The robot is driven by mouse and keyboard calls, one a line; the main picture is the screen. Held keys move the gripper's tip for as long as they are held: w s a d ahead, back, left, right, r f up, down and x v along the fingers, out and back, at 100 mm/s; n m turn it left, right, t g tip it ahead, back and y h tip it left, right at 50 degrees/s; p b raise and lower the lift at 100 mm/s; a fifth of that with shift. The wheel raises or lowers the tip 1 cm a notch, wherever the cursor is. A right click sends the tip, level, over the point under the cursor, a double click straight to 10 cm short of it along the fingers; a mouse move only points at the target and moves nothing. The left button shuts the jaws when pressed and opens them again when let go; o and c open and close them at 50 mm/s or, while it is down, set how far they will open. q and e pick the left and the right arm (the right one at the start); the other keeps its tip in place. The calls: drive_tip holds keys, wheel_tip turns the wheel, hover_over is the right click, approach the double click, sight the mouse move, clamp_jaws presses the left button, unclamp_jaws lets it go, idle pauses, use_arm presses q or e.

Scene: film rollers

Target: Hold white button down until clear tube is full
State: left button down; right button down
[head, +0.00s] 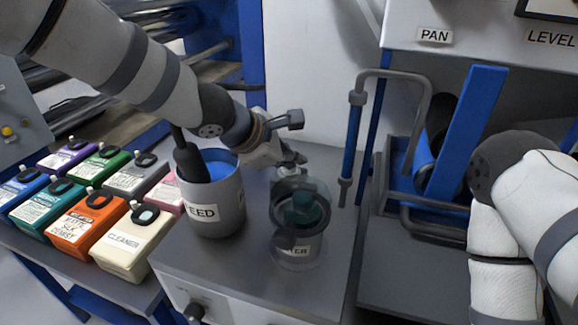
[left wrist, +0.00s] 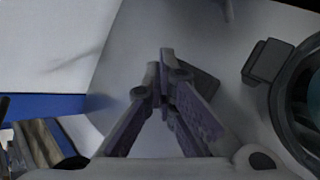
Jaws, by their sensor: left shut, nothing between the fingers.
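The clear tube (head: 318,205) stands upright on the grey cabinet top, with dark teal content showing inside and a partly covered label at its front. Its dark round rim shows at the right edge of the left wrist view (left wrist: 283,105). My left gripper (head: 290,160) is just behind the tube in the head view. Its fingers (left wrist: 165,75) are shut with nothing between them, above a pale surface beside a dark flat block (left wrist: 200,82). I cannot make out the white button; the gripper may hide it. My right gripper is out of view.
A grey pot (head: 228,195) with blue liquid stands left of the tube. Several coloured containers (head: 95,218) sit on the left bench. A bent grey pipe (head: 390,73) rises right of the tube. A blue tray (head: 395,185) is further right. The cabinet's front top (head: 250,262) is clear.

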sight(292, 171)
use_arm(q)
drive_tip(key=shift+r+b, duration=0.3)
drive_tip(key=shift+r, duration=0.65)
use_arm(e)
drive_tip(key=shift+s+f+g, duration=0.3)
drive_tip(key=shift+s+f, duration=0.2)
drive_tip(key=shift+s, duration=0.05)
use_arm(q)
drive_tip(key=shift+r, duration=2.5)
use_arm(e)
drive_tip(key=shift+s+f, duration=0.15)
